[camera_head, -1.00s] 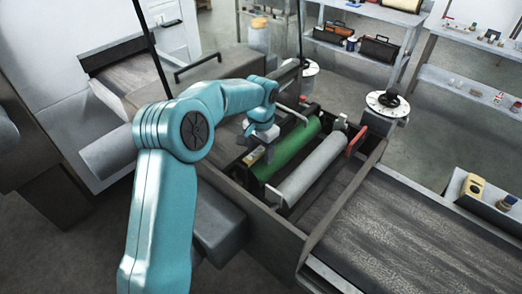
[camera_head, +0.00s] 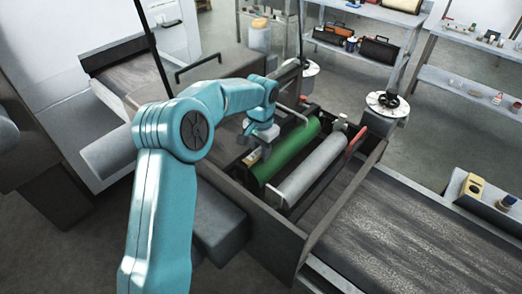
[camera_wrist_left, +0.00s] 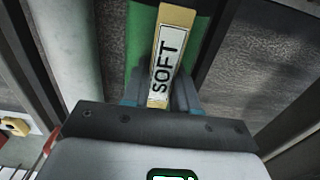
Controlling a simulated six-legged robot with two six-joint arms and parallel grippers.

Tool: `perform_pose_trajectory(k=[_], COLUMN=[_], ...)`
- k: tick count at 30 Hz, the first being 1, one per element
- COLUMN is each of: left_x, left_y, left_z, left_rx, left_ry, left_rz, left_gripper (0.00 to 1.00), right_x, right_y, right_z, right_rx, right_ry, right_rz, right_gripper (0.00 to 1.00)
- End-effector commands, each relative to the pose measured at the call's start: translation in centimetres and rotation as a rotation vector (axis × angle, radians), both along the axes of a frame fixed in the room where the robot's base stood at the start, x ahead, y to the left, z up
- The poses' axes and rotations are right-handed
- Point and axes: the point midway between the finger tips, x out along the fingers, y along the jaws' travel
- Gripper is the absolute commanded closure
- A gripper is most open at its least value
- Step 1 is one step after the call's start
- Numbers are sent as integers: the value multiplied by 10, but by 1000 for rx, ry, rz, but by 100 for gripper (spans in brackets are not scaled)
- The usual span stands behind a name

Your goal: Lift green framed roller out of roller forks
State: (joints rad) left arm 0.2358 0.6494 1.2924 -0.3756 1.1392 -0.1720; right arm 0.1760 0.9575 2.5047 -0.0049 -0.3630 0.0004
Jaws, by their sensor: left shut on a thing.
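The green framed roller (camera_head: 293,153) lies in the dark box-like bay of the conveyor, beside a grey roller (camera_head: 309,171). My left gripper (camera_head: 263,150) is over the near left end of the green roller. In the left wrist view, a cream plate lettered SOFT (camera_wrist_left: 168,60) lies along the green roller (camera_wrist_left: 140,45), between the fingers of my left gripper (camera_wrist_left: 160,92). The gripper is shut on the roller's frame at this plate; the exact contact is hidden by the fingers. The forks under the roller ends are mostly hidden. My right gripper does not show.
A red-ended lever (camera_head: 355,143) stands at the bay's right side. A round hub with a black knob (camera_head: 388,101) is behind it. The dark conveyor belt (camera_head: 400,235) runs to the lower right. Shelves with toolboxes (camera_head: 380,49) stand at the back.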

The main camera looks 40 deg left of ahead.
Motion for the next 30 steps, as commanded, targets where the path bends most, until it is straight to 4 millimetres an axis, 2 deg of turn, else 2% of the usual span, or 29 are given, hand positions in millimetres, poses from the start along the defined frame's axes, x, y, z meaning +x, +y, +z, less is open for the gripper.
perform_pose_trajectory(k=[1,15,16,18,19,30], left_x=[-3,-3,-3,-3,-3,-1], left_y=[-1,-1,-1,-1,-1,-1], left_z=[-6,-7,-7,-7,-7,7], left_rx=[-3,-4,-4,-4,-4,-1], left_ry=[14,17,17,17,17,8], left_rz=[-3,-3,-3,-3,-3,-2], left_gripper=[100,100,75,98,100,100], right_x=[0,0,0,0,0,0], right_y=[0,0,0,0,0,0], right_z=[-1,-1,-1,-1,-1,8], right_rx=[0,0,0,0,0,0], right_ry=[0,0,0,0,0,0], right_rz=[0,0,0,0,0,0], right_gripper=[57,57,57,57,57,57])
